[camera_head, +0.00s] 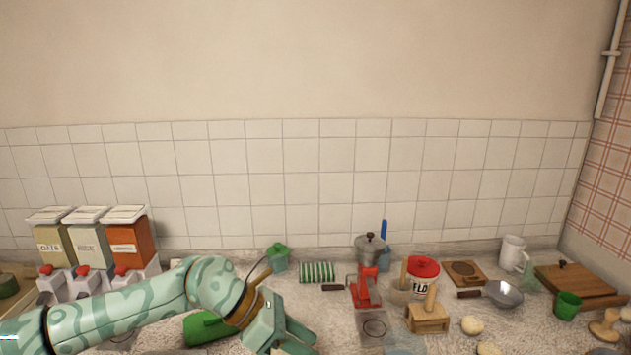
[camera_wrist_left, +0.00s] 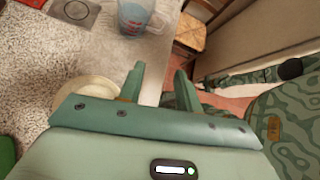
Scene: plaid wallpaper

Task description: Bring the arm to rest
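My left arm (camera_head: 135,312), pale green with a darker pattern, reaches in from the left over the counter in the head view. Its gripper (camera_head: 298,338) hangs low over the front of the counter, near the bottom edge of the picture. In the left wrist view the two fingers (camera_wrist_left: 158,82) stand apart with nothing held between them. They point towards the counter's edge. My right gripper is in neither view.
A red mill (camera_head: 364,288), a flour tin (camera_head: 423,274) and a wooden block (camera_head: 427,318) stand to the right. In the wrist view, a measuring jug (camera_wrist_left: 135,16) and a round pale dish (camera_wrist_left: 92,92) are near the fingers.

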